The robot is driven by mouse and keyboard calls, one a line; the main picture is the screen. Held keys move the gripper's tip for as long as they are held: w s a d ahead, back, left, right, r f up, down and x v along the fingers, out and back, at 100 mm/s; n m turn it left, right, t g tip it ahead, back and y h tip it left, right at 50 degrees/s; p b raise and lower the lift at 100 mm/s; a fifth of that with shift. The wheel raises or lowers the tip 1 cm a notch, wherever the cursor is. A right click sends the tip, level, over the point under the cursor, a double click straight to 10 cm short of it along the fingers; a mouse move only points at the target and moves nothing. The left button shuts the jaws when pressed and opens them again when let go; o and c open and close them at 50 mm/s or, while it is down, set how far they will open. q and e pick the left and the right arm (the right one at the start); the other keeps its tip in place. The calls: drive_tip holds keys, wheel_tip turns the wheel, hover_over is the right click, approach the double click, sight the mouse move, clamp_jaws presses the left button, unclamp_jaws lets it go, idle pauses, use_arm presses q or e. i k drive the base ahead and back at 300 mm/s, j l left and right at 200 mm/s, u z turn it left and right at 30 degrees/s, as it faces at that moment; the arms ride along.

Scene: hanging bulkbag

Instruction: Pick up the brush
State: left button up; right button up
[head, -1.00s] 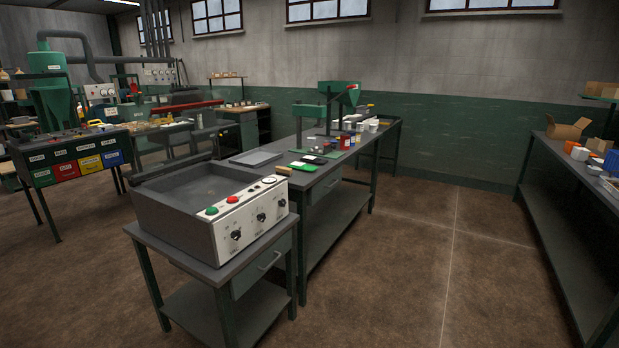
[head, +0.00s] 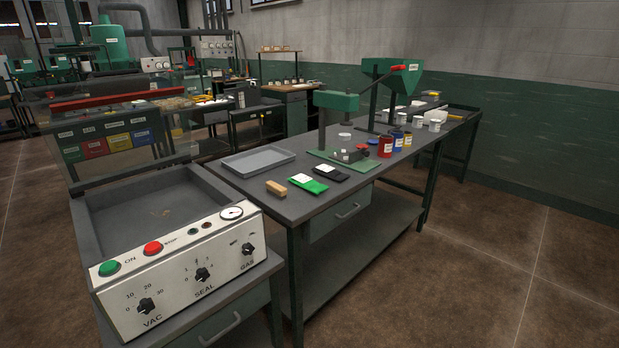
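No brush can be clearly made out in the head view. A small tan wooden block (head: 276,187) lies near the front left edge of the long grey worktable (head: 325,207); I cannot tell whether it is a brush. A small yellowish item (head: 455,117) lies at the table's far end, too small to identify. Neither of my grippers is in view.
A vacuum sealer (head: 170,262) on a stand is close at the left. The worktable bears a grey tray (head: 258,160), green pouch (head: 309,186), black pouch (head: 330,173), green press (head: 340,103) and a red jar (head: 385,146). Floor at the right is clear.

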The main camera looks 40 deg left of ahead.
sight(280, 192)
drive_tip(key=i+u, duration=0.3)
drive_tip(key=i, duration=0.15)
drive_tip(key=i+l+u, duration=0.5)
drive_tip(key=i+u, duration=0.15)
drive_tip(key=i, duration=0.15)
